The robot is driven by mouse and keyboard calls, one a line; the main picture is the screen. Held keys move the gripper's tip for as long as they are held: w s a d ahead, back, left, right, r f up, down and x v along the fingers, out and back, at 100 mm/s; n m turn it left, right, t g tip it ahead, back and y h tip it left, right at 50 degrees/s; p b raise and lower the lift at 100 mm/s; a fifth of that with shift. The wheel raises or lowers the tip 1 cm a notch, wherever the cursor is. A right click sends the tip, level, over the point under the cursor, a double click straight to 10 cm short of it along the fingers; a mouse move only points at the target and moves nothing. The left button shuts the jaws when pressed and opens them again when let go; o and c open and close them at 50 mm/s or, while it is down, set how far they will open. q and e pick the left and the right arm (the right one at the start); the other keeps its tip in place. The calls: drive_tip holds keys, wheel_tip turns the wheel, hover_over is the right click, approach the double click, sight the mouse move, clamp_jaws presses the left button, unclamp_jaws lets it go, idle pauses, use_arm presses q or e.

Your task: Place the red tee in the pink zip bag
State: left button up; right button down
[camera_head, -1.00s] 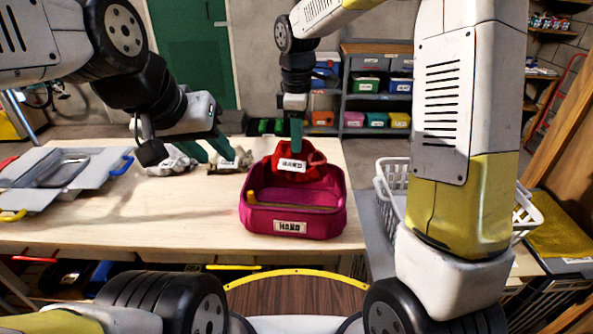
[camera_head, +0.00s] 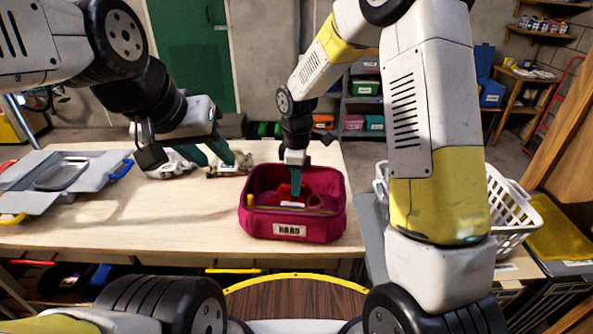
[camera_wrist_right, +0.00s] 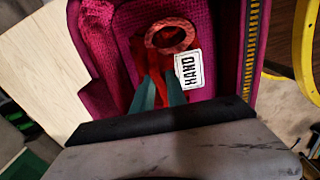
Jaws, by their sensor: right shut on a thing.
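The pink zip bag (camera_head: 343,205) stands open on the table, with a white label on its front. The red tee (camera_head: 316,200) is inside the bag, low between its walls; in the wrist view the red tee (camera_wrist_right: 172,36) shows a ring-shaped part and a white "HAND" label. My right gripper (camera_head: 297,188) points down into the bag and is shut on the red tee; its teal fingers also show in the wrist view (camera_wrist_right: 158,92). My left gripper (camera_head: 216,160) is open and empty, left of the bag, over crumpled grey cloths.
Two crumpled greyish cloths (camera_head: 170,166) lie left of the bag. A grey tray-like container (camera_head: 95,178) with coloured handles is at the table's left. A white laundry basket (camera_head: 510,210) stands off the table on the right. The table in front of the cloths is bare.

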drive_tip(key=shift+f, duration=0.1)
drive_tip(key=c, duration=1.3)
unclamp_jaws()
drive_tip(key=shift+c, duration=0.2)
wheel_tip(320, 180, up, 12)
drive_tip(key=s+d+r+m+t+y, duration=0.1)
drive_tip(key=s+d+r+m+t, duration=0.2)
drive_tip(key=s+d+r+m, duration=0.5)
drive_tip(key=s+d+r+m+t, duration=0.1)
drive_tip(key=s+d+m, duration=0.2)
drive_tip(key=s, duration=0.3)
drive_tip(key=s+d+r+m+t+y, duration=0.1)
drive_tip(key=s+d+m+t, duration=0.1)
drive_tip(key=s+m, duration=0.3)
drive_tip(key=shift+s+d+r, duration=0.35)
drive_tip(key=shift+s+d, duration=0.15)
drive_tip(key=shift+s, duration=0.25)
